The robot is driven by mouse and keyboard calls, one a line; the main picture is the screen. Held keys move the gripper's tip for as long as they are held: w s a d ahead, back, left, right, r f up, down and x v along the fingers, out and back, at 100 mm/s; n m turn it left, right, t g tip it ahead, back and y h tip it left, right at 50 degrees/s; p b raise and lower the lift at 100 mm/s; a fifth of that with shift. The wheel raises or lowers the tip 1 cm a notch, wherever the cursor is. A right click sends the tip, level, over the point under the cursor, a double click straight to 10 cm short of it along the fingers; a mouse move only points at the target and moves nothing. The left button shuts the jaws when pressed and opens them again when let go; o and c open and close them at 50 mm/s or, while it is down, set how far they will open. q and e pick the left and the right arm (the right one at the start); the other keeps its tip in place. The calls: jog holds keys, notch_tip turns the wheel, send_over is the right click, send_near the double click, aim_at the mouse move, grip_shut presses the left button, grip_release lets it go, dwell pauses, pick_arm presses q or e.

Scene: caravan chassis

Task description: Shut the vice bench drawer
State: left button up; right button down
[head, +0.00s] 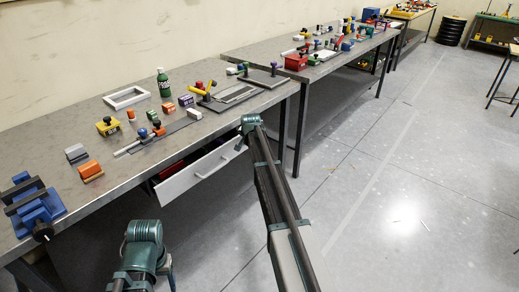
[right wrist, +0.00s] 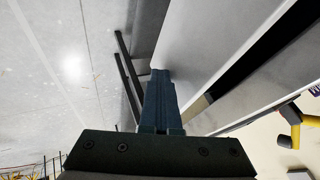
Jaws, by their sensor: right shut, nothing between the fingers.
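The vice bench (head: 110,182) has a blue vice (head: 35,208) at its near left end.
The bench top holds a green bottle (head: 163,83), a white frame (head: 126,97), a yellow block (head: 109,126) and other small parts. A second cluttered table (head: 250,52) stands beyond. Dark table legs stand right of the drawer. The floor (head: 400,170) at the right is open.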

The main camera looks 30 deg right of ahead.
jog(key=w, duration=0.1)
jog(key=w+a, duration=0.1)
jog(key=w, duration=0.1)
jog(key=w+a, duration=0.1)
jog(key=w, duration=0.1)
jog(key=shift+w+a, duration=0.1)
jog(key=shift+w, duration=0.15)
jog(key=shift+s, duration=0.25)
jog(key=shift+s+d, duration=0.3)
jog(key=shift+s, duration=0.3)
jog(key=p, duration=0.8)
send_near(240, 138)
jog(key=d+f, duration=0.2)
jog(key=shift+a+r, duration=0.2)
